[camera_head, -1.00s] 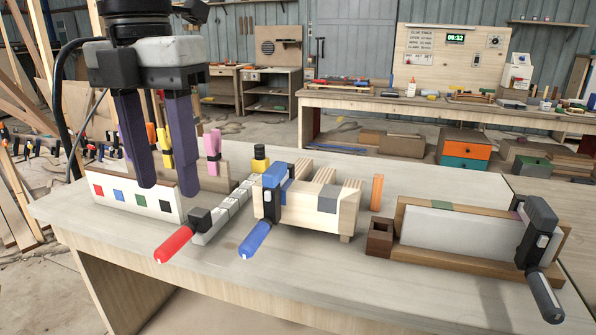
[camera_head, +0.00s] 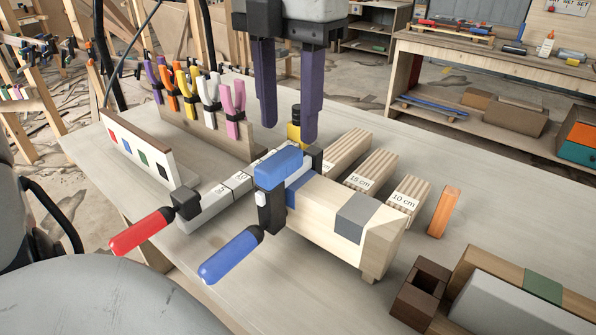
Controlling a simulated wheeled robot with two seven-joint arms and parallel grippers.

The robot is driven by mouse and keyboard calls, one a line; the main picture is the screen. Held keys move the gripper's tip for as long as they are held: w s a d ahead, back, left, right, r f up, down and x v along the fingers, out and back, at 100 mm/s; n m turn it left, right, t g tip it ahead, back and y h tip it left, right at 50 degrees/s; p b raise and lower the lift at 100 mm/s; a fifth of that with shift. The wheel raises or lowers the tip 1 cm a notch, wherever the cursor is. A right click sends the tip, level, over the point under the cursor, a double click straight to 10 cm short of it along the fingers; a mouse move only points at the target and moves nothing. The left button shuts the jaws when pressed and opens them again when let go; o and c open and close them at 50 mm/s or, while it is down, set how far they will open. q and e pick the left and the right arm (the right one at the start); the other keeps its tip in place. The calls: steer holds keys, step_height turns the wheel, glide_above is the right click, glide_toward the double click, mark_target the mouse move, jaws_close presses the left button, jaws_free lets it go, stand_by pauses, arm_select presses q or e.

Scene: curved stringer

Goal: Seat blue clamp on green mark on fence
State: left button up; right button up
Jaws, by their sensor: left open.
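The blue clamp (camera_head: 278,167) sits on the near left end of a pale wooden block (camera_head: 328,208). Its blue handle (camera_head: 232,254) points down and to the near left. The green mark (camera_head: 543,288) is on the top of the fence (camera_head: 510,269) at the lower right, and the fence runs out of the picture. My left gripper (camera_head: 289,132) is open and empty, with its purple fingers pointing down behind and above the blue clamp. It looks apart from the clamp. My right gripper is not in view.
A red-handled clamp (camera_head: 142,231) lies left of the block on a grey bar. Coloured spring clamps (camera_head: 208,92) stand on a rack behind. Ribbed wood pieces (camera_head: 373,172), an orange block (camera_head: 444,211) and a brown open box (camera_head: 419,293) stand to the right. The table between them is clear.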

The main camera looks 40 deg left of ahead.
mark_target(294, 147)
arm_select(q)
steer(key=f, duration=0.4)
steer(key=shift+d+f, duration=0.2)
steer(key=shift+d, duration=0.2)
steer(key=shift+f, duration=0.55)
steer(key=shift+w, duration=0.1)
jaws_close()
